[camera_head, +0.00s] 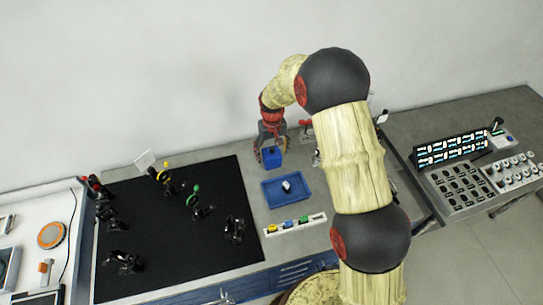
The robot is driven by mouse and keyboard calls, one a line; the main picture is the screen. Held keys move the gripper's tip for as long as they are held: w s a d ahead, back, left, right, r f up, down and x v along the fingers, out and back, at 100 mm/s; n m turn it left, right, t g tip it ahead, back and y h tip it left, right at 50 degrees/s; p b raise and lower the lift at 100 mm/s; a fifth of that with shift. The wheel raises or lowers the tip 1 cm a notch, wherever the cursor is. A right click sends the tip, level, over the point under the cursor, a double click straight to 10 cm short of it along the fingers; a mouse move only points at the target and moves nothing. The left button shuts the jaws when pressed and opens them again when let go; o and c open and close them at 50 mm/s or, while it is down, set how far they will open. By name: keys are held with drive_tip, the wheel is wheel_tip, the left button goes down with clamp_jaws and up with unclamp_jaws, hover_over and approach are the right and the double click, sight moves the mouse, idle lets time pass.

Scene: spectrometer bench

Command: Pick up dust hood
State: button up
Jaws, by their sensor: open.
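My gripper (270,147) is at the back of the bench, pointing down, with its fingers open. A small dark-blue box-like object (272,158), which may be the dust hood, sits right at its fingertips. I cannot tell whether the fingers are around it, behind it or touching it. No other thing here is clearly a dust hood. My arm hides part of the bench to the right of the gripper.
A blue tray (270,201) with a small white item stands in front of the gripper. A white strip (281,231) with coloured blocks lies nearer. A black board (165,245) with optical mounts is left; a control console (455,190) is right.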

drive_tip(key=shift+f, duration=0.6)
drive_tip(key=shift+c, duration=0.4)
drive_tip(key=c, duration=1.1)
